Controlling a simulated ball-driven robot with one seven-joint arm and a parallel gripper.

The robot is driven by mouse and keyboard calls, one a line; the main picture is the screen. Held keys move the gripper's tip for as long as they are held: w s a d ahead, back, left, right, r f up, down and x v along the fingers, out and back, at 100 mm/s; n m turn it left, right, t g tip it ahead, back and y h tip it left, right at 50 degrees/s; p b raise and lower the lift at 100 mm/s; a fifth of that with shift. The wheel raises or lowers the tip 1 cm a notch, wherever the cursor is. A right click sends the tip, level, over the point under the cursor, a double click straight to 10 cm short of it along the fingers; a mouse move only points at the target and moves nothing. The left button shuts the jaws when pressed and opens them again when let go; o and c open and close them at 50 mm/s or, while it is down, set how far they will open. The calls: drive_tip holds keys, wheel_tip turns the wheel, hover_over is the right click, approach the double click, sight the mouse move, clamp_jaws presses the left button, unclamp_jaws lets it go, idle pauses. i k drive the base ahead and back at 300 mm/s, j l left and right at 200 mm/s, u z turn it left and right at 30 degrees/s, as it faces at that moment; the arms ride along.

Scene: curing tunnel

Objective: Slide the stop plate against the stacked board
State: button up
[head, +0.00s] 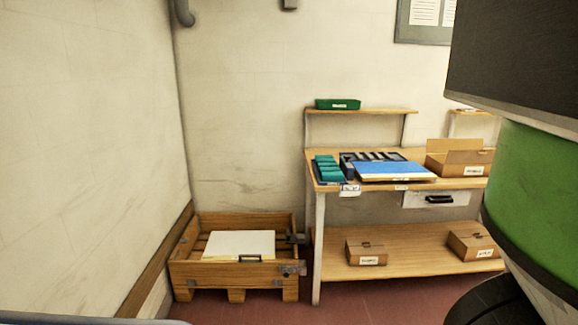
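A white board (225,243) lies flat in a low wooden crate (188,268) on the floor at the lower left. A small dark-framed piece (250,258) shows at the board's front edge; I cannot tell if it is the stop plate. Grey metal fittings sit at the crate's right side, one at the front corner (291,269) and one farther back (297,238). Whether either is the stop plate, or touches the board, is too small to tell. My gripper is not in view.
A wooden workbench (450,184) stands right of the crate, holding a blue-topped board (395,170), teal pieces (327,168) and an open carton (460,160). Two cartons sit on its lower shelf. Walls bound the left and back. Large close dark and green shapes block the right edge.

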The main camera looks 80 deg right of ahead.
sight(347, 167)
drive_tip(key=z, duration=1.2)
